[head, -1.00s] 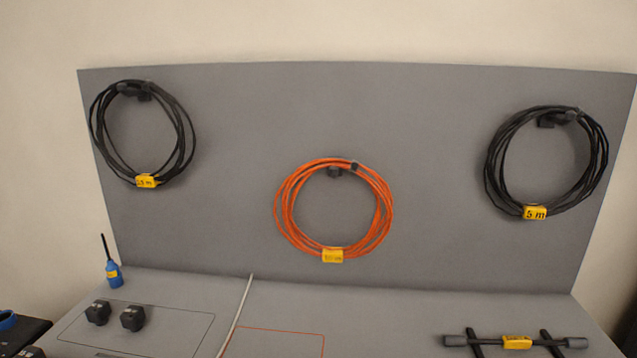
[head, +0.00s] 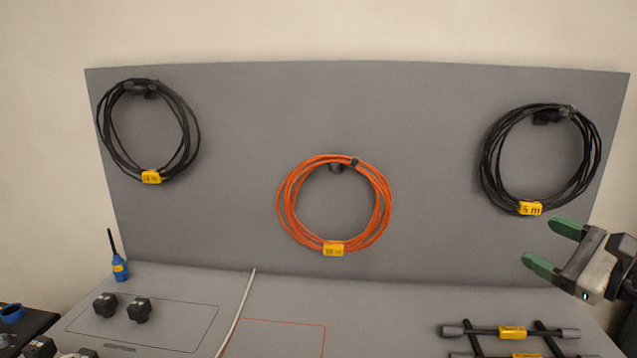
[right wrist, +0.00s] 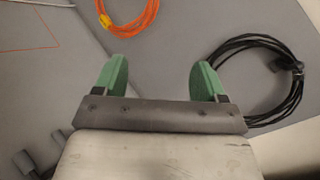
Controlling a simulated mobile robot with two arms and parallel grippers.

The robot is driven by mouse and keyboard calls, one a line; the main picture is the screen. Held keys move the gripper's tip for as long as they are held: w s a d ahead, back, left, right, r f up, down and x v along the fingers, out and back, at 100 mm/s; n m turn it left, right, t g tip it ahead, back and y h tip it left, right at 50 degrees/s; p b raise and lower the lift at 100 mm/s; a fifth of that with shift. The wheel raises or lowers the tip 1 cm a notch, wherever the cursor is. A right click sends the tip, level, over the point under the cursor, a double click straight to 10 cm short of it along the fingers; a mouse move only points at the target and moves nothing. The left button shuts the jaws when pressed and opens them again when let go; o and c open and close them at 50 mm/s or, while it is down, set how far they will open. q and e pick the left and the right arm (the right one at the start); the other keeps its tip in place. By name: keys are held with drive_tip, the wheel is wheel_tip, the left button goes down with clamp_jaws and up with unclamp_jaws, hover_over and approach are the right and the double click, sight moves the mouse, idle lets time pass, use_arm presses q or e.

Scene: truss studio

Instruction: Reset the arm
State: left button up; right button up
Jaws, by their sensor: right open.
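My right gripper (head: 553,247) is at the right edge of the head view, with green fingers spread apart and nothing between them. It is in front of the grey back panel, just below the right black cable coil (head: 540,160). In the right wrist view the open green fingers (right wrist: 158,78) frame bare grey panel. The black coil (right wrist: 270,80) shows to the right of them and the orange coil (right wrist: 128,18) above. My left gripper is not in view.
An orange cable coil (head: 335,203) and a left black coil (head: 148,130) hang on the panel (head: 240,120). The table's middle is mostly clear.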

drive_tip(key=s+a+f+n+g+h, duration=0.1)
drive_tip(key=s+f+n+h, duration=0.35)
drive_tip(key=f+n, duration=0.5)
drive_tip(key=s+a+f+n+h, duration=0.25)
drive_tip(key=f+n+h, duration=0.35)
drive_tip(key=n, duration=0.6)
drive_tip(key=s+a+f+n+g+h, duration=0.1)
drive_tip(key=s+f+n+h, duration=0.3)
drive_tip(key=f+n, duration=0.6)
drive_tip(key=s+a+f+m+g+y, duration=0.35)
drive_tip(key=s+a+f+g, duration=0.2)
drive_tip(key=s, duration=0.35)
drive_tip(key=s+a+f+m+g+y, duration=0.2)
drive_tip(key=s+a+f+m+g, duration=0.3)
drive_tip(key=s, duration=0.4)
wheel_tip(320, 180, down, 29)
drive_tip(key=n+g+b, duration=0.1)
drive_tip(key=n+b, duration=0.1)
drive_tip(key=b, duration=0.2)
drive_tip(key=s+d+f+g+b, duration=0.1)
drive_tip(key=s+d+f+b, duration=0.1)
drive_tip(key=s+f, duration=1.4)
wheel_tip(320, 180, down, 4)
drive_tip(key=shift+s+f+b, duration=0.1)
drive_tip(key=shift+s+b, duration=0.2)
drive_tip(key=shift+b, duration=0.3)
